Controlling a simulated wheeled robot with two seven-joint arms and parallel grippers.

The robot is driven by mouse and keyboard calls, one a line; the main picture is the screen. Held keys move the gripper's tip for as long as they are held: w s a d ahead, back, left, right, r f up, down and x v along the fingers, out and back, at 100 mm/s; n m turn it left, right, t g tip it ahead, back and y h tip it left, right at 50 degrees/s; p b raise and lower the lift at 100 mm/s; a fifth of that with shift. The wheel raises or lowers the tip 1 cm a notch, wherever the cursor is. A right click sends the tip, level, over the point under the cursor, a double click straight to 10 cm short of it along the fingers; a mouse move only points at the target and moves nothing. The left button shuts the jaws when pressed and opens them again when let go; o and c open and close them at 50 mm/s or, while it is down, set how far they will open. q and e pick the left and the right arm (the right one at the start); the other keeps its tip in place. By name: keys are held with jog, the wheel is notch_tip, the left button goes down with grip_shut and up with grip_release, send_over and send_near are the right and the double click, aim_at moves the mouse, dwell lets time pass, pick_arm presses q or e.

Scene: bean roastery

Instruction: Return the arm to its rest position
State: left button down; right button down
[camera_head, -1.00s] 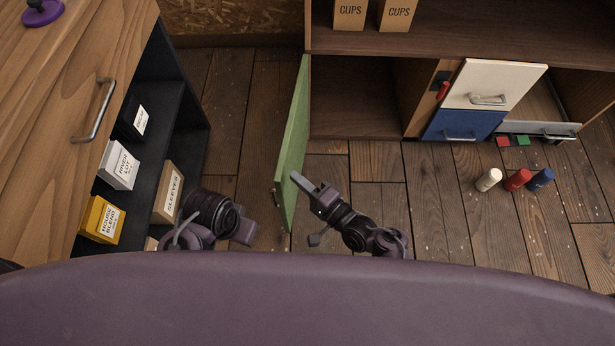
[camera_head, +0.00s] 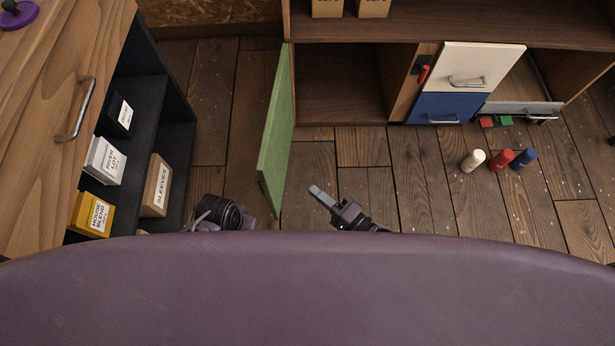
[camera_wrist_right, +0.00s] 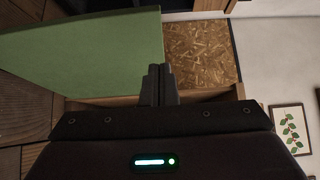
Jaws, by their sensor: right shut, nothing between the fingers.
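My right gripper (camera_head: 322,196) shows in the head view low in the middle, just above the edge of my purple body. Its fingers are together with nothing between them; the right wrist view shows the closed fingers (camera_wrist_right: 158,86) too. The open green door (camera_head: 277,132) stands to the left of the gripper, with a gap between them in the head view. In the right wrist view the green door (camera_wrist_right: 85,55) fills the upper left. Part of my left arm shows at lower left, but its fingers are hidden.
The open cabinet compartment (camera_head: 340,85) is empty where it shows. A white drawer (camera_head: 481,58) and a blue drawer (camera_head: 440,107) are beside it. Cream (camera_head: 473,161), red (camera_head: 502,160) and blue (camera_head: 524,159) cylinders stand on the floor at right. A shelf unit with boxes (camera_head: 157,186) is at left.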

pick_arm(q)
jog(key=shift+f, duration=0.4)
pick_arm(e)
jog(key=shift+v, duration=0.8)
jog(key=shift+s+a, duration=0.1)
